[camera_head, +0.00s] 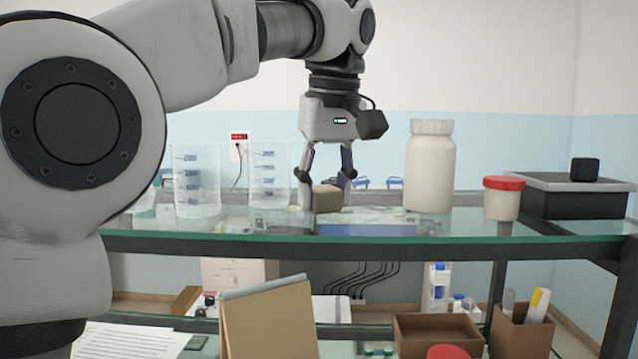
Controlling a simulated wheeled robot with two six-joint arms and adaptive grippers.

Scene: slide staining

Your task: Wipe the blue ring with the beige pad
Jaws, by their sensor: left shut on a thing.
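My left gripper (327,185) points down over the glass shelf top. It is shut on the beige pad (327,201), a small block between its fingertips. The pad is low, at or just above the glass; I cannot tell whether it touches. I cannot make out the blue ring; it may be hidden by the pad or too small to see. My right gripper is out of view.
Two glass beakers (196,180) stand left of the gripper. A white bottle (429,166), a red-lidded jar (502,198) and a black box (572,196) stand to the right. A brown clipboard (268,322) stands below.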

